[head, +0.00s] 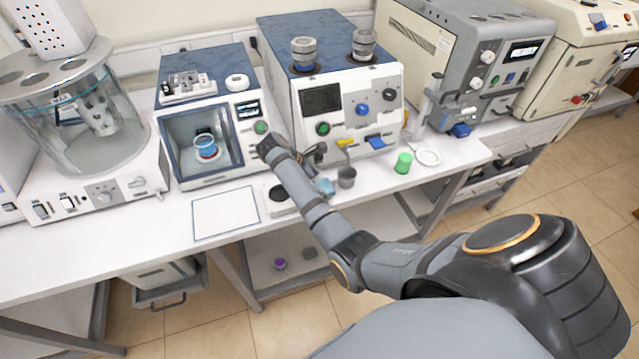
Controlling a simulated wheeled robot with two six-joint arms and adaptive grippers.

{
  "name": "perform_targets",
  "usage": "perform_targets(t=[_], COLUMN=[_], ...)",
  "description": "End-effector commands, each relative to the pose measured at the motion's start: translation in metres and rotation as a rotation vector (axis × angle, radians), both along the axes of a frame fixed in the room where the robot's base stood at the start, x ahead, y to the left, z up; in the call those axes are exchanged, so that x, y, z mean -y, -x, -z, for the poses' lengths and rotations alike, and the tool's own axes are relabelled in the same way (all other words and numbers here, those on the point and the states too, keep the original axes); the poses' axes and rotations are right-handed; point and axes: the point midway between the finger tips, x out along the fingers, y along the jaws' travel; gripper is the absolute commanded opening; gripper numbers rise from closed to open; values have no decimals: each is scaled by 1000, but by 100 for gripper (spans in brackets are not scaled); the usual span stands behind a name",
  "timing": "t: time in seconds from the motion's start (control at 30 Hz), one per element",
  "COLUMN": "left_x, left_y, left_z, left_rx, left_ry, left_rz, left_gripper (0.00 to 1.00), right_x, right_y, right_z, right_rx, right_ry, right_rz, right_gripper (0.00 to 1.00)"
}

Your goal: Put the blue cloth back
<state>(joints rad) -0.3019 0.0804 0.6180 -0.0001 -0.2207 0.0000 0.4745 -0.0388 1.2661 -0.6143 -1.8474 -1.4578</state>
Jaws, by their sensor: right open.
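A small light-blue crumpled thing, which looks like the blue cloth (325,187), lies on the white bench just right of my right forearm. My right gripper (316,158) is dark and partly hidden behind my wrist. It is open, just above and behind the cloth, in front of the blue-topped machine (344,106). I cannot tell whether its fingers touch the cloth. My left gripper is not in view.
A white sheet (225,213) lies left of my forearm. The bench's (455,158) front edge is close.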

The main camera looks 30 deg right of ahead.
Motion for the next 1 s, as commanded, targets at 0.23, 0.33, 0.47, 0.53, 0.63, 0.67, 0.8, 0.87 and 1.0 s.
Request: perform_targets(t=[0.23, 0.33, 0.47, 0.53, 0.63, 0.67, 0.8, 0.87, 1.0], left_x=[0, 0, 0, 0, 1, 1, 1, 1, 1], left_y=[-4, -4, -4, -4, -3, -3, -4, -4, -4], left_z=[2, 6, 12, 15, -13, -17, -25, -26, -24], left_rx=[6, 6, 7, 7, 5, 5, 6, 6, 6], left_ry=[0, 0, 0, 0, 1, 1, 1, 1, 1], left_rz=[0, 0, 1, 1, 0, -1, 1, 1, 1], left_gripper=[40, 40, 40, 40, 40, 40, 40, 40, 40], right_x=[-3, -13, -31, -40, -51, -54, -61, -63, -64], right_y=[-1, -4, -9, -11, -12, -13, -15, -15, -16], right_z=[-7, -21, -49, -63, -92, -95, -104, -106, -104], right_rx=[3, 5, 6, 5, 0, 0, -1, 0, 0], right_ry=[0, -2, -4, -3, -1, -2, 1, 1, 1], right_rz=[1, 0, -1, -1, -1, -1, 1, 0, 0], right_gripper=[86, 86, 86, 86, 86, 86, 86, 86, 86])
